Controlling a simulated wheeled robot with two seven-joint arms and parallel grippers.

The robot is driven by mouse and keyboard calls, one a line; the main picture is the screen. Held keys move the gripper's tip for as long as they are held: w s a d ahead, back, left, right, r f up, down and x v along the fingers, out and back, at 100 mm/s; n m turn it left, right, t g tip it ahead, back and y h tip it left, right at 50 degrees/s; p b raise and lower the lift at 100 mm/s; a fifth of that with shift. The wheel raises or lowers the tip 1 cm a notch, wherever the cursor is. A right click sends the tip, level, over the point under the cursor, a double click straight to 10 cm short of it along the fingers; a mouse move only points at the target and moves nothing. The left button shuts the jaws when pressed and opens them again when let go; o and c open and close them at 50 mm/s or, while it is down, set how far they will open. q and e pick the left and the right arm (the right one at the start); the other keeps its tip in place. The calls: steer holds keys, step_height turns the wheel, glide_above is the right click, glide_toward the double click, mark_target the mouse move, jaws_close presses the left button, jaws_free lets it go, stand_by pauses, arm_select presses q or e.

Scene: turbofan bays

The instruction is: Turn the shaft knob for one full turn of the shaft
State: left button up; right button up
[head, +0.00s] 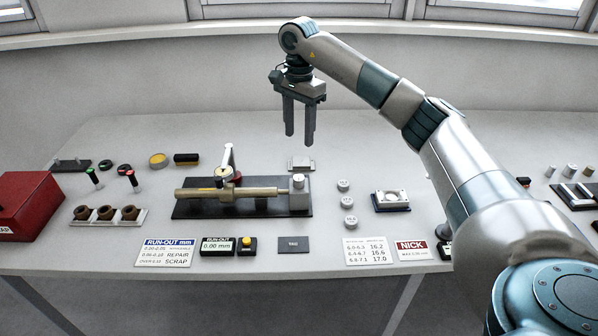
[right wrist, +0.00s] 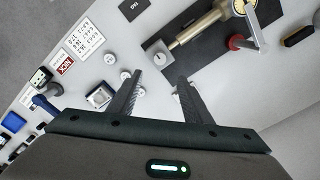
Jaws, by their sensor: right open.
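A brass-coloured shaft (head: 250,192) lies level on a black base plate (head: 190,211) in the middle of the table. It also shows in the right wrist view (right wrist: 200,28). A grey end block (head: 299,198) with a pale round top stands at the shaft's right end and also shows in the right wrist view (right wrist: 157,54). I cannot tell clearly which part is the knob. A dial indicator (head: 223,174) on a stand sits over the shaft's left part. My right gripper (head: 299,139) is open and empty, pointing down, well above and behind the end block.
A red box (head: 27,204) stands at far left, near brown collars (head: 105,213). A display (head: 217,246) and a yellow button (head: 246,241) are in front of the base. Small pale discs (head: 348,203) lie right of it. Cards line the front edge.

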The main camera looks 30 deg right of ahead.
mark_target(299, 177)
step_height(299, 177, down, 14)
steer(key=p, duration=0.5)
steer(key=shift+r, duration=0.2)
steer(key=shift+f, duration=0.55)
steer(key=shift+c, duration=0.7)
steer(key=c, duration=0.9)
